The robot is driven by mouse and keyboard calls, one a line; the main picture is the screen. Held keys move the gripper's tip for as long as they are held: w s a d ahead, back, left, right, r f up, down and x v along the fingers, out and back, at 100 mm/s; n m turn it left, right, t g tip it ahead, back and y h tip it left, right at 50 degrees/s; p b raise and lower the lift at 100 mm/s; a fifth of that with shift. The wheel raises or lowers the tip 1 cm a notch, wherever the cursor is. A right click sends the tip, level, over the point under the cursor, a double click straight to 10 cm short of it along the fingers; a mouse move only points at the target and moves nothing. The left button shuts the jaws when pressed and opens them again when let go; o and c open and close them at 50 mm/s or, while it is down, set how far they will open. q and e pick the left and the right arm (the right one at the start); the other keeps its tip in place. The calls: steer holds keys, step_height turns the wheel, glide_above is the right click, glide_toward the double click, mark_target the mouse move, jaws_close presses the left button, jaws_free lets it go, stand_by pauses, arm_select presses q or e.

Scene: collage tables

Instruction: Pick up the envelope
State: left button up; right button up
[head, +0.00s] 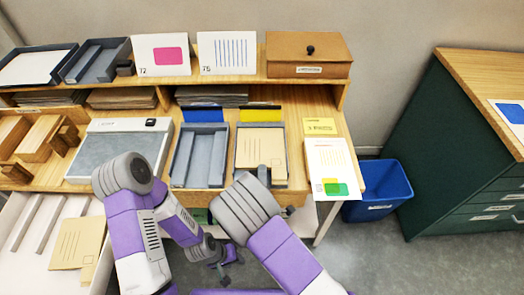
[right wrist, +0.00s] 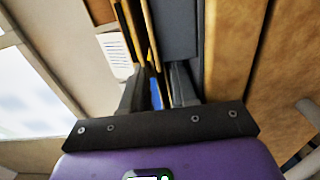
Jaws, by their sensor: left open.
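A tan envelope (head: 260,141) lies in the grey tray with the yellow back tab on the desk. Another tan envelope (head: 78,243) lies in the open white drawer at the lower left. My right gripper (head: 278,186) is at the front edge of the yellow-tabbed tray, partly hidden by my wrist. In the right wrist view its fingers (right wrist: 157,92) stand apart, with thin tan edges (right wrist: 151,35) running between them; whether they grip these is unclear. My left gripper (head: 223,262) is open, low in front of the desk and away from both envelopes.
The blue-tabbed tray (head: 201,153) beside it looks empty. A printed sheet (head: 328,165) overhangs the desk's right front corner above a blue bin (head: 379,191). A grey pad (head: 118,146) lies left. A green cabinet (head: 462,150) stands right. The floor between bin and cabinet is clear.

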steer(key=shift+w, duration=0.7)
jaws_close()
steer(key=shift+r, duration=0.1)
